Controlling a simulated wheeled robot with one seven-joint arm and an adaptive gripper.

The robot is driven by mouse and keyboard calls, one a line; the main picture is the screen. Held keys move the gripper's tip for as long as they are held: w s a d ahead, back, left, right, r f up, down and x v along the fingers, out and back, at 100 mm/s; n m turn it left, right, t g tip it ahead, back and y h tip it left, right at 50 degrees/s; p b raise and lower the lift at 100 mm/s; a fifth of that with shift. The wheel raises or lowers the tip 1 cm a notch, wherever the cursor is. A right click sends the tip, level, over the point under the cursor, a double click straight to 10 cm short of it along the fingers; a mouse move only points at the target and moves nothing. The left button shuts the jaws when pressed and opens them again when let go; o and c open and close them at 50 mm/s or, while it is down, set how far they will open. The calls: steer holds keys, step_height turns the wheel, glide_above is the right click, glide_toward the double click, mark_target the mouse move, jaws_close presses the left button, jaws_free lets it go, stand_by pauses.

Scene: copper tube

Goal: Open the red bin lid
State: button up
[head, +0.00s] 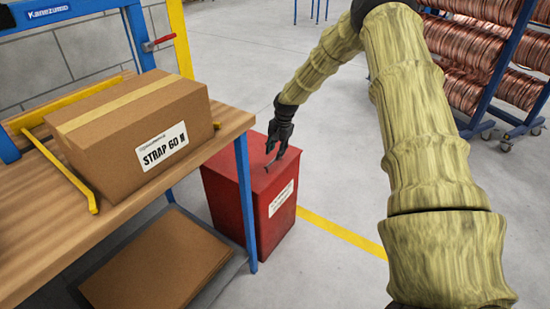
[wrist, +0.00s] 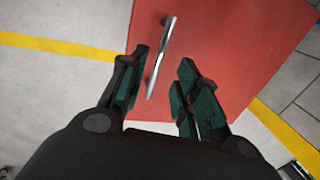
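The red bin (head: 250,205) stands on the floor beside the blue-legged workbench, with a white label on its front. Its flat red lid (head: 222,158) is closed in the head view, and the lid also fills the middle of the wrist view (wrist: 240,50). A silver bar handle (wrist: 161,58) runs across part of the lid. My gripper (wrist: 160,82) is open above the lid, with its two fingers on either side of the handle's near end. I cannot tell how far the fingertips are above the lid. In the head view my gripper (head: 274,160) hides part of the lid.
A wooden workbench (head: 40,235) with a cardboard box (head: 135,125) on top is left of the bin. A blue bench leg (head: 246,205) stands close to the bin. Copper coils on a blue rack (head: 490,75) are at the back right. The floor right of the bin is clear.

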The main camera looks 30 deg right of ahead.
mark_target(274, 160)
steer(key=shift+w+f, duration=0.15)
steer(key=shift+f, duration=0.8)
steer(key=shift+w+f, duration=0.15)
steer(key=shift+f, duration=0.75)
steer(key=shift+a, duration=0.1)
jaws_close()
